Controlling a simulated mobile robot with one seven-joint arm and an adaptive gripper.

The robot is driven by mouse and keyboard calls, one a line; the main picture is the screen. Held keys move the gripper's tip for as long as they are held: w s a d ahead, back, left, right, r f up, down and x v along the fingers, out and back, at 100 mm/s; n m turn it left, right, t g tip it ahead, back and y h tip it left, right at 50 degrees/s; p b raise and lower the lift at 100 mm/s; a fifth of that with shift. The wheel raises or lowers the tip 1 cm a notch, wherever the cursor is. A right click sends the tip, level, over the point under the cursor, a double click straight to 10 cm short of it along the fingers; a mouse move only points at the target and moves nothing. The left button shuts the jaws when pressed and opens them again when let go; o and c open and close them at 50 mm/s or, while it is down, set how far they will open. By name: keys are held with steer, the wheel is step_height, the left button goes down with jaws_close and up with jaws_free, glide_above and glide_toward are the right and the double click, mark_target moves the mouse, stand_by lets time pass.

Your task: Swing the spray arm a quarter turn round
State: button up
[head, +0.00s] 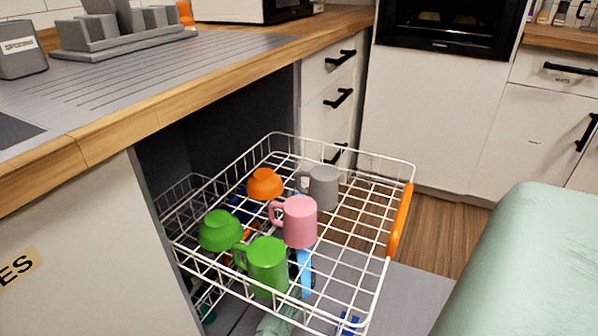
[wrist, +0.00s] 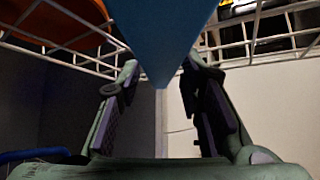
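A light-blue bar (head: 304,268), which looks like the spray arm, shows through the wires under the upper rack. In the wrist view its blue tapered end (wrist: 165,45) hangs in from the top, in front of the gap between my fingers. My gripper (wrist: 162,75) is open, one finger on each side of that end, with no clear contact. In the head view my gripper is mostly hidden below the rack, behind the wires and mugs. The rest of the spray arm is largely hidden.
The white wire rack (head: 375,270) is pulled out, with an orange handle (head: 401,222). It holds a green mug (head: 267,264), a pink mug (head: 300,222), a grey mug (head: 323,188), a green bowl (head: 219,230) and an orange bowl (head: 265,183). Rack wires are close above my gripper.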

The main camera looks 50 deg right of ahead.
jaws_close()
steer(key=shift+w+a, duration=0.1)
stand_by(0.6)
steer(key=shift+w+a+n+t+y+b, duration=0.8)
steer(key=shift+a+n+y, duration=1.35)
steer(key=shift+y, duration=2.25)
steer(key=shift+w+a+n+t+y+b, duration=0.35)
steer(key=shift+a+n+t+y+b, duration=0.65)
steer(key=shift+a+n+t+y, duration=2.25)
steer(key=shift+w+a+n+g+y+b, duration=0.8)
steer(key=shift+a+y, duration=0.6)
steer(key=shift+y, duration=4.15)
steer(key=shift+s+t, duration=0.25)
steer(key=shift+s, duration=0.05)
steer(key=shift+o, duration=1.8)
jaws_free()
